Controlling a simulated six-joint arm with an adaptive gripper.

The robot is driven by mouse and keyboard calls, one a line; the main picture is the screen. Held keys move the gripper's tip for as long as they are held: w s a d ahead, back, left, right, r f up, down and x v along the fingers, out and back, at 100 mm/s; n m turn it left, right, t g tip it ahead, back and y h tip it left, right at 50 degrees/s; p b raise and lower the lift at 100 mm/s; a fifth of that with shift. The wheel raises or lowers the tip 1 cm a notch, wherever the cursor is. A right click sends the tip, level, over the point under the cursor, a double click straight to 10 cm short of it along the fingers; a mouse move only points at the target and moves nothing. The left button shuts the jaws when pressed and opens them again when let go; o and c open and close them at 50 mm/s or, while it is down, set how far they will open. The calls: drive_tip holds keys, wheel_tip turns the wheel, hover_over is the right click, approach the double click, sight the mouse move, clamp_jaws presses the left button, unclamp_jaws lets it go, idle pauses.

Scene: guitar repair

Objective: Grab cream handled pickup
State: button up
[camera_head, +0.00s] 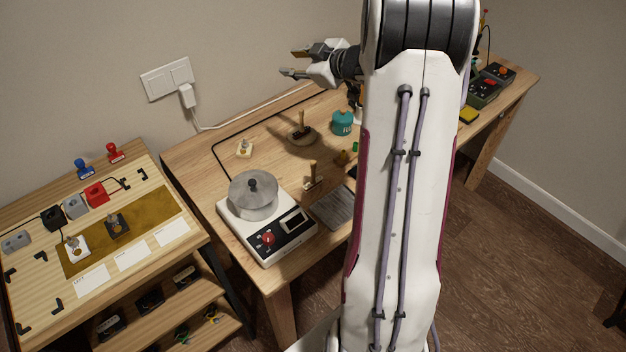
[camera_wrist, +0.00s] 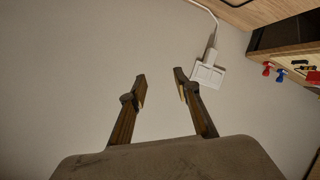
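A small cream block with an upright handle, which looks like the cream handled pickup (camera_head: 244,149), sits on the workbench left of centre, near the back. A similar white handled piece (camera_head: 75,247) and a dark handled piece (camera_head: 117,226) stand on the left table. My gripper (camera_head: 290,62) is raised above the back of the workbench, well above and apart from the cream piece. It also shows in the wrist view (camera_wrist: 160,76), with its two fingers apart and nothing between them. The wrist view faces the wall, and no pickup is clear there.
A hot plate with a metal pot (camera_head: 254,196) stands on the workbench's front left. A teal jar (camera_head: 342,122) and a round holder (camera_head: 302,134) stand to the right of the cream piece. A white plug (camera_head: 187,96) and cable hang behind. My arm hides part of the workbench.

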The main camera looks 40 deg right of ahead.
wheel_tip(320, 180, down, 6)
drive_tip(key=s+d+n+y, duration=0.1)
drive_tip(key=s+y, duration=0.1)
drive_tip(key=n+g+y, duration=0.1)
drive_tip(key=g+y, duration=0.1)
drive_tip(key=y, duration=0.7)
approach(313, 162)
drive_tip(key=shift+x, duration=1.15)
drive_tip(key=shift+a, duration=0.15)
drive_tip(key=shift+x, duration=1.2)
drive_tip(key=shift+w+f, duration=0.1)
drive_tip(key=shift+x, duration=2.5)
drive_tip(key=shift+f, duration=0.1)
